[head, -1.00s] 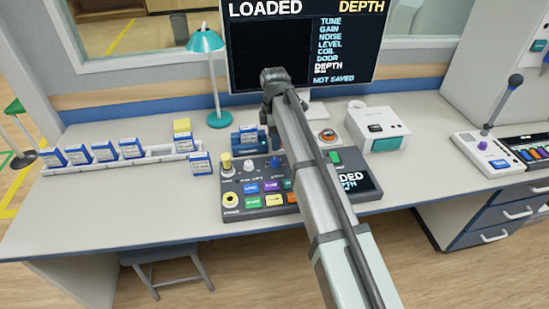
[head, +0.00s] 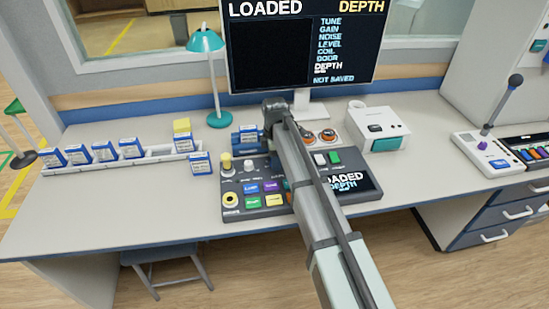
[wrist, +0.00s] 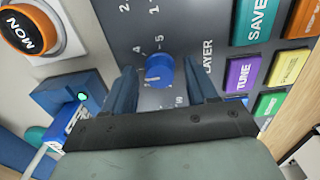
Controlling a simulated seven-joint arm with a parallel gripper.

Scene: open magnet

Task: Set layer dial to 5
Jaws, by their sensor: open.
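The blue layer dial (wrist: 158,72) is on a dark grey console (wrist: 185,25) in the wrist view. It has a pale pointer mark and printed numbers around it, including 1, 2, 4 and 5; some are hidden by my gripper. I cannot tell surely which number the mark points to. My gripper (wrist: 159,68) is open, with one blue finger on each side of the dial. I cannot tell whether the fingers touch it. In the head view my arm hides the dial and the fingers. The monitor (head: 303,45) reads LOADED and DEPTH, with NOT SAVED below.
A blue box (head: 249,140) stands behind the console. A teal lamp (head: 217,118) and a cartridge rack (head: 150,158) are at left.

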